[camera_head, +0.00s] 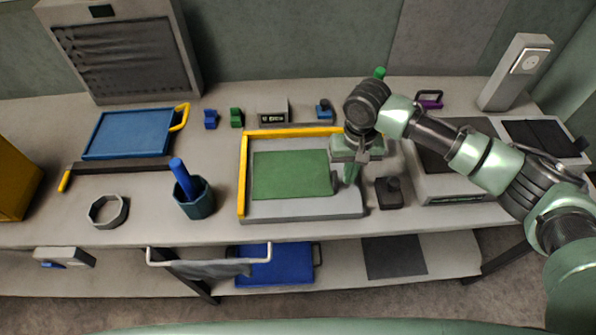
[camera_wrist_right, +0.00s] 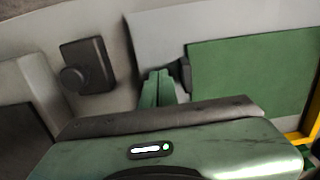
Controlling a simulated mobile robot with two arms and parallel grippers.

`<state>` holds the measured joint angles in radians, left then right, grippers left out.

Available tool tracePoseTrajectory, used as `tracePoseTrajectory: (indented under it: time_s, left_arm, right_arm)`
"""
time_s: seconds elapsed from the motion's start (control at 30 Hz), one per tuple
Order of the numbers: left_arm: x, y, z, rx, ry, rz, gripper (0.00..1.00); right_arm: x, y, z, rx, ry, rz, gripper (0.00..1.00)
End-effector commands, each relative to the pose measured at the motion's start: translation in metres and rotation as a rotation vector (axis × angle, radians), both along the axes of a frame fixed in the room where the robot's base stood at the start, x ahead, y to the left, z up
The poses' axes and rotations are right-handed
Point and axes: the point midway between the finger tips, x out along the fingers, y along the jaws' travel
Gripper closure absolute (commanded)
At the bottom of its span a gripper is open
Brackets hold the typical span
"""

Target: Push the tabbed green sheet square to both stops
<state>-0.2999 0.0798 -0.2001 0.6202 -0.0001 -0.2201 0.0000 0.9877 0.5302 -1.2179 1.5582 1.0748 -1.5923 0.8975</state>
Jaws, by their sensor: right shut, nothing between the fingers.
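The green sheet (camera_head: 290,175) lies flat on a grey board (camera_head: 300,212) that has a yellow stop along its left side (camera_head: 243,180) and another along its back (camera_head: 290,132). A strip of bare grey shows between the sheet and each stop. My right gripper (camera_head: 351,174) is shut and empty, pointing down just right of the sheet's right edge. In the right wrist view its fingertips (camera_wrist_right: 158,80) sit beside a small dark piece, perhaps the tab (camera_wrist_right: 184,74), at the edge of the sheet (camera_wrist_right: 250,75). I cannot tell whether they touch. My left gripper is out of view.
A dark block with a knob (camera_head: 390,192) stands right of the board. A teal cup (camera_head: 193,203) with a blue handle stands left of it. A blue tray (camera_head: 130,135) lies further left. Small blue and green pieces (camera_head: 236,117) sit behind.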

Motion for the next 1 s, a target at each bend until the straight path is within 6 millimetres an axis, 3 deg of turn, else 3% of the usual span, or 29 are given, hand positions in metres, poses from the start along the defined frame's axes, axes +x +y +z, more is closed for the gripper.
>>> tracePoseTrajectory:
  time_s: [1.0]
  left_arm:
    - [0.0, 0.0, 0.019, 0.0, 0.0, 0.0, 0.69]
  right_arm:
    - [-0.001, 0.037, 0.001, 0.001, 0.0, 0.0, 1.0]
